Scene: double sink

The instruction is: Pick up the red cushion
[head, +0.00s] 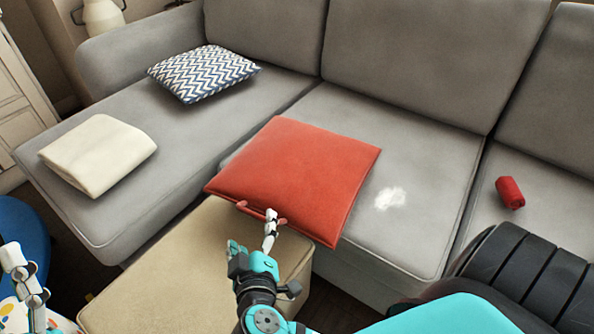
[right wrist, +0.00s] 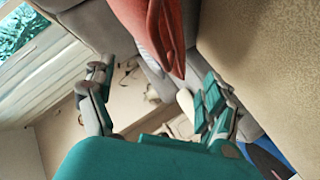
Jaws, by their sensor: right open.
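The red cushion (head: 298,175) lies flat on the grey sofa seat, with its front corner reaching over the seat's front edge. A handle-like strip shows at its near edge. My right gripper (head: 268,232) is at this near edge, beside the strip. In the right wrist view the gripper (right wrist: 157,80) is open, fingers spread. The cushion's red edge (right wrist: 160,35) hangs into the top of that view, between and beyond the fingers; I cannot tell if they touch. My left gripper (head: 25,278) shows only partly at the lower left, away from the cushion.
A beige ottoman (head: 160,270) stands under my right gripper, close to the sofa. A zigzag cushion (head: 202,73), a folded cream blanket (head: 97,155), a white patch (head: 390,198) and a red can-like roll (head: 510,192) are on the sofa. A blue chair (head: 22,228) is at the left.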

